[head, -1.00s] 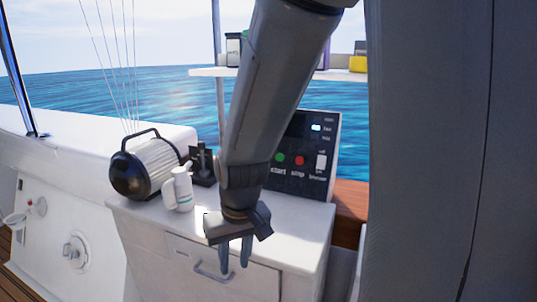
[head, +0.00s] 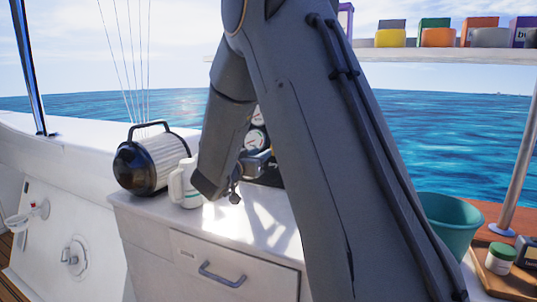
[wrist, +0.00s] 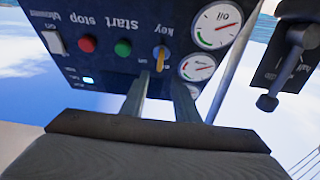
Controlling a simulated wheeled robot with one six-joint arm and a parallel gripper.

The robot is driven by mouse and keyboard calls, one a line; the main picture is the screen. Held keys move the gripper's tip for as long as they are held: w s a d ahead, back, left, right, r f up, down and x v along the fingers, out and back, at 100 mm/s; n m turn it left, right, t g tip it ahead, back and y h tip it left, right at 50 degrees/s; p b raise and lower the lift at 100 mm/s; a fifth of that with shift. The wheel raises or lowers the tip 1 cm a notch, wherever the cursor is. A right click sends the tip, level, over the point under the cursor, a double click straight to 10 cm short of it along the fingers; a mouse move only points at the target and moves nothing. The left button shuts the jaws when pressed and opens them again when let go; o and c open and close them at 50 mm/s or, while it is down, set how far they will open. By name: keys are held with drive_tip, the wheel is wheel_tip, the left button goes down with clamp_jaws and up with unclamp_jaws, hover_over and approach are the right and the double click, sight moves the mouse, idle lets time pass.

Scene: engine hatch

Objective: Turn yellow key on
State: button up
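The yellow key (wrist: 160,58) sits upright in the black control panel (wrist: 105,65), under the "key" label, in the upside-down wrist view. My gripper (wrist: 160,78) is open, its two fingers apart in front of the panel. The key shows between the fingertips; I cannot tell whether they touch it. In the head view my gripper (head: 262,158) reaches toward the panel, and my arm hides the key and most of the panel there.
Oil gauge (wrist: 217,24), second gauge (wrist: 197,67), green start button (wrist: 123,48), red stop button (wrist: 87,44) and blower switch (wrist: 54,42) surround the key. A black lever (wrist: 285,60) stands nearby.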

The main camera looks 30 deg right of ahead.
drive_tip(key=x, duration=0.7)
drive_tip(key=shift+d, duration=0.2)
drive_tip(key=shift+w, duration=0.1)
clamp_jaws()
